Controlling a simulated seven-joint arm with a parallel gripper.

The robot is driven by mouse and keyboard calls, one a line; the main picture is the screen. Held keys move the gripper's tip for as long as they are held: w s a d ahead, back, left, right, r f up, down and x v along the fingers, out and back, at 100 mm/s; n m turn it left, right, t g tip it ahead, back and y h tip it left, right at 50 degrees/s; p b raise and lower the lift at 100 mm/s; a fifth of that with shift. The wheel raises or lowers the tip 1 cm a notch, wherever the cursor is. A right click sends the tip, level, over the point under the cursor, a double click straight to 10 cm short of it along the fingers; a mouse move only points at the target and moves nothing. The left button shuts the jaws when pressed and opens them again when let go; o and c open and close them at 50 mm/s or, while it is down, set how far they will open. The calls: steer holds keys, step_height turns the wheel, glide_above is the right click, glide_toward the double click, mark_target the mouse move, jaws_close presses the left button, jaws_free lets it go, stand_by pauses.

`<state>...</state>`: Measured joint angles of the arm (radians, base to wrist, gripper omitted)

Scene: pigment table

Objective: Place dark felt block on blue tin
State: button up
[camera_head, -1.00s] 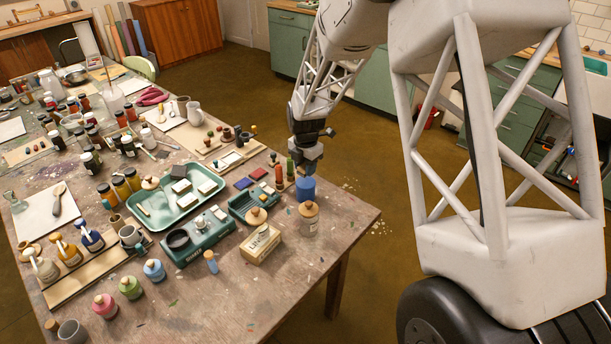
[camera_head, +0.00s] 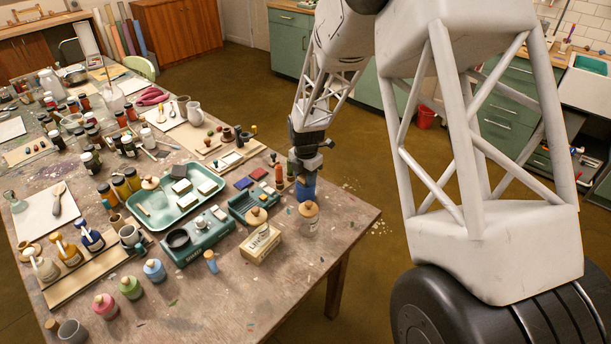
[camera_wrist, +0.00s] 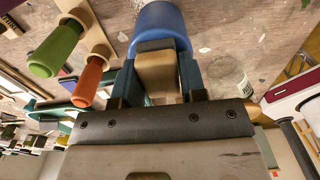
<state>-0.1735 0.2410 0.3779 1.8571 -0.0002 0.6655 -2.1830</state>
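The blue tin (camera_head: 306,190) stands near the right edge of the table. It also shows at the top of the wrist view (camera_wrist: 162,22). My gripper (camera_head: 305,174) points down right over it. In the wrist view my gripper (camera_wrist: 161,75) has its dark fingers on both sides of a tan block with a dark felt face (camera_wrist: 158,45), and is shut on it. The felt face is at the tin; I cannot tell whether they touch. In the head view the held block is hidden by my gripper.
Corked jar (camera_head: 309,217) stands just in front of the tin. Green and orange handled tools stand in a rack (camera_wrist: 97,42) close to my gripper's left. A teal tray (camera_head: 160,222) with other blocks is further left. The table's right edge is near.

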steer(key=o, duration=0.4)
steer(key=shift+c, duration=0.2)
steer(key=shift+r, duration=0.1)
step_height(320, 180, up, 12)
stand_by(0.5)
steer(key=shift+r, duration=0.1)
stand_by(0.6)
